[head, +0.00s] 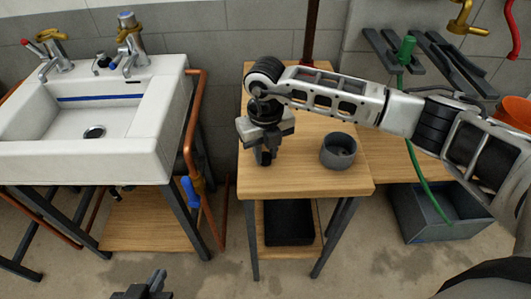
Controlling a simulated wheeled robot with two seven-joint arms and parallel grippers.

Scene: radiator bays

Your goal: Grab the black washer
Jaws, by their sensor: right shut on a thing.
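My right gripper (264,157) points down at the wooden bench top (310,185), left of the small round grey cup (338,151). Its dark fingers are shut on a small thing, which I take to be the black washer. The fingers hide the washer almost entirely, so its outline does not show, and I cannot tell whether it still touches the wood. My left gripper (152,281) shows only in part at the bottom edge, far from the bench. Whether its fingers are open or shut is unclear.
A white sink (165,150) with taps stands left of the bench, with copper pipe (190,130) between them. A black box (289,222) sits on the lower shelf. A grey bin (435,215) and a green hose (420,180) are at right. The front of the bench top is clear.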

